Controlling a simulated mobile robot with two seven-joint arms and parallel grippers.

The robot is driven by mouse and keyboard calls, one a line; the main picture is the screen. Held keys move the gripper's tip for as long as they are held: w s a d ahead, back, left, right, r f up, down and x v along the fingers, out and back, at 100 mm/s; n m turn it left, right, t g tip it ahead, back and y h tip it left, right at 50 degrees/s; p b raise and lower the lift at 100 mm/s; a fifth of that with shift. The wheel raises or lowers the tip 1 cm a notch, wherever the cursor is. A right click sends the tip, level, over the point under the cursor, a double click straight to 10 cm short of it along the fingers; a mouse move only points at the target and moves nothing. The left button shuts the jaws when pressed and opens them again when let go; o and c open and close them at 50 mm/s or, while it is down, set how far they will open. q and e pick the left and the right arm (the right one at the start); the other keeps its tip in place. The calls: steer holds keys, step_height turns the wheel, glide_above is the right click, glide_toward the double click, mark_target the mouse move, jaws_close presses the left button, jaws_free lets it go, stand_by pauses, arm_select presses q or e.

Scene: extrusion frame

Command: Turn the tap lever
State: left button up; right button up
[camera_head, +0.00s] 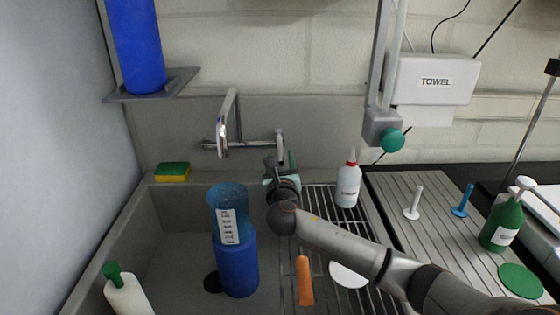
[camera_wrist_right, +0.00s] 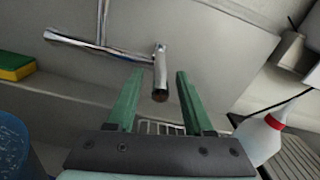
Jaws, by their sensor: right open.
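The chrome tap (camera_head: 228,115) is mounted on the back wall over the sink, with its spout to the left. Its lever (camera_head: 279,143) is at the right end of the tap body. In the right wrist view the lever (camera_wrist_right: 160,75) points toward the camera, its dark reddish tip in the space between the green fingers. My right gripper (camera_head: 281,162) is just below and in front of the lever. In the wrist view the gripper (camera_wrist_right: 155,78) is open, with a gap on both sides of the lever. My left gripper is out of view.
A blue container (camera_head: 237,262) stands in the sink. A yellow-green sponge (camera_head: 172,172) lies on the back ledge. A white bottle with a red collar (camera_head: 348,186) stands right of my gripper. An orange handle (camera_head: 304,281) lies on the drain rack (camera_head: 322,199).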

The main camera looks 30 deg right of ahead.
mark_target(280, 150)
steer(key=shift+b+x, duration=0.8)
steer(key=shift+x, duration=0.95)
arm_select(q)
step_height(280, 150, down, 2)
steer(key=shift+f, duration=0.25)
arm_select(e)
steer(key=shift+c, duration=0.3)
jaws_close()
